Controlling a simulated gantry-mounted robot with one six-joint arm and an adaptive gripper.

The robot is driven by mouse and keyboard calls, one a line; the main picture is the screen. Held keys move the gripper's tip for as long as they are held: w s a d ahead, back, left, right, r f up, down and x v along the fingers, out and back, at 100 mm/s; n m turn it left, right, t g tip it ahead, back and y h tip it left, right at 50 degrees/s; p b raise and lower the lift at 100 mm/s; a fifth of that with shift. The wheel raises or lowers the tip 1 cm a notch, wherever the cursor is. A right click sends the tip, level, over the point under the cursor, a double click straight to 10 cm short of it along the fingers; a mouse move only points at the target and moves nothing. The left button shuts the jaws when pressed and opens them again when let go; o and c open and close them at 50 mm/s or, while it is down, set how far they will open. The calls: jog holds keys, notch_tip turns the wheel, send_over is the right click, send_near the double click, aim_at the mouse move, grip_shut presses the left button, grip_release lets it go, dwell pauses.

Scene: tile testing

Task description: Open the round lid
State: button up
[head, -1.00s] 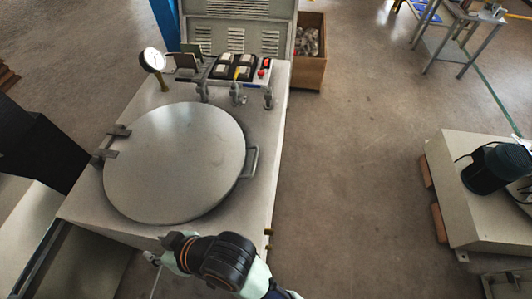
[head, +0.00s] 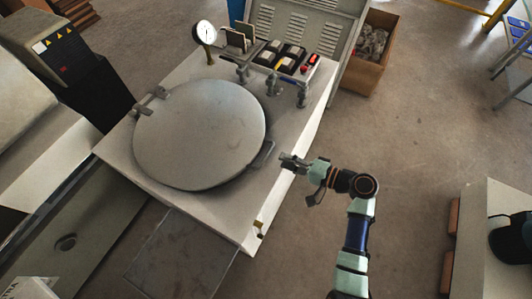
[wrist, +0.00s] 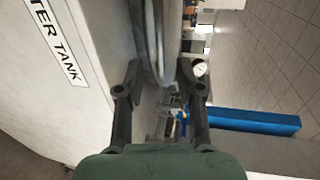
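The round grey lid (head: 198,135) lies over the top of the white machine, with its hinge (head: 148,108) at the left. Its handle (head: 265,155) sticks out at the lid's lower right edge. My gripper (head: 284,161) is just right of the handle, pointing left toward it. In the wrist view my gripper (wrist: 162,95) has its two fingers wide apart. A curved metal bar (wrist: 155,50), which looks like the handle, shows between and beyond the fingers. I cannot tell whether either finger touches it.
A pressure gauge (head: 205,33), valves (head: 302,95) and a switch box (head: 285,57) stand at the machine's back. A wooden crate (head: 368,57) is behind it on the right. A dark control cabinet (head: 75,75) is at the left.

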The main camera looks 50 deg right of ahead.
aim_at(267, 154)
jog(key=b+x, duration=0.2)
jog(key=x, duration=0.5)
jog(key=shift+a+f+b, duration=0.1)
jog(key=shift+b, duration=0.2)
jog(key=shift+w, duration=0.35)
grip_shut()
